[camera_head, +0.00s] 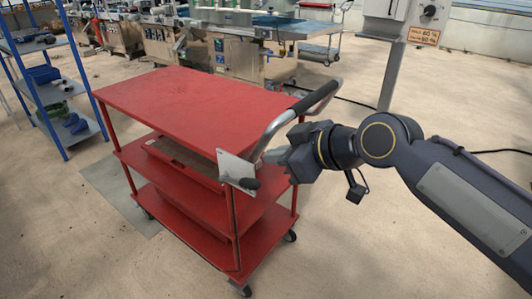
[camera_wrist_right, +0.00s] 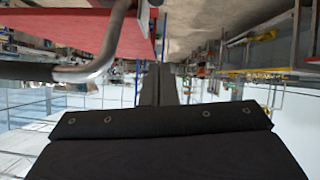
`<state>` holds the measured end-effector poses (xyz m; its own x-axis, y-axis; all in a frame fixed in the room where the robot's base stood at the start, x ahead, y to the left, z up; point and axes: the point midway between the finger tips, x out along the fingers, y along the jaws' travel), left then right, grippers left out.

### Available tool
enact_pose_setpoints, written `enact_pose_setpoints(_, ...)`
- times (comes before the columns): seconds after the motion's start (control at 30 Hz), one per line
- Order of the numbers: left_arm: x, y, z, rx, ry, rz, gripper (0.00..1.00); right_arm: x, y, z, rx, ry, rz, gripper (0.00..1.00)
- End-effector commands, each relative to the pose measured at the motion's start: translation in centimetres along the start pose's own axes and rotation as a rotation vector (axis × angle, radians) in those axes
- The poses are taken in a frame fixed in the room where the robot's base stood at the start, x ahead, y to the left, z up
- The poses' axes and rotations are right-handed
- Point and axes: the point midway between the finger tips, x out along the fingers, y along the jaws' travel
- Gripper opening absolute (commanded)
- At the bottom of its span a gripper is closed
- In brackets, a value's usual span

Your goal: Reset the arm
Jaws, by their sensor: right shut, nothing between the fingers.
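My right gripper (camera_head: 274,156) is beside the handle end of the red cart in the head view, with the arm coming in from the right. In the right wrist view its dark fingers (camera_wrist_right: 160,84) lie together with nothing between them. The cart's bent metal handle with a black grip (camera_head: 316,96) rises just above and behind the gripper; whether they touch cannot be told. The handle also crosses the left of the right wrist view (camera_wrist_right: 95,70). My left gripper is not in view.
The red cart (camera_head: 190,105) has a bare top and lower shelves, with a pale plate (camera_head: 234,170) near its handle end. A blue shelf rack (camera_head: 54,95) stands at left, and a machine line (camera_head: 235,60) behind. Floor at the front right is clear.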

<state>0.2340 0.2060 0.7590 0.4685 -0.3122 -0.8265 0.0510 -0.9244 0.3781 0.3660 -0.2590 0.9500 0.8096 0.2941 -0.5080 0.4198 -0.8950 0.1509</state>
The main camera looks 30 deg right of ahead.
Motion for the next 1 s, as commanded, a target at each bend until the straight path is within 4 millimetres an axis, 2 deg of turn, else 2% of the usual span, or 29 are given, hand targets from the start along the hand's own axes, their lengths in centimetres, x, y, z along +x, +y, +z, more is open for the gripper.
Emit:
enact_pose_setpoints(0.53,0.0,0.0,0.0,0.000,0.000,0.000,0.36,-0.1,0.0,0.0,0.001,0.000,0.000,0.00)
enact_pose_setpoints(0.6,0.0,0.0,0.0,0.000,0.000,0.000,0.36,0.0,-0.3,0.6,0.017,-0.011,-0.004,0.00)
enact_pose_setpoints(0.67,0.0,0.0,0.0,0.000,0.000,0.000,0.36,0.1,-1.0,1.8,0.059,-0.036,-0.014,0.00)
enact_pose_setpoints(1.0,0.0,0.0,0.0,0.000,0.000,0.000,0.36,0.9,-9.1,14.2,0.509,-0.329,-0.066,0.00)
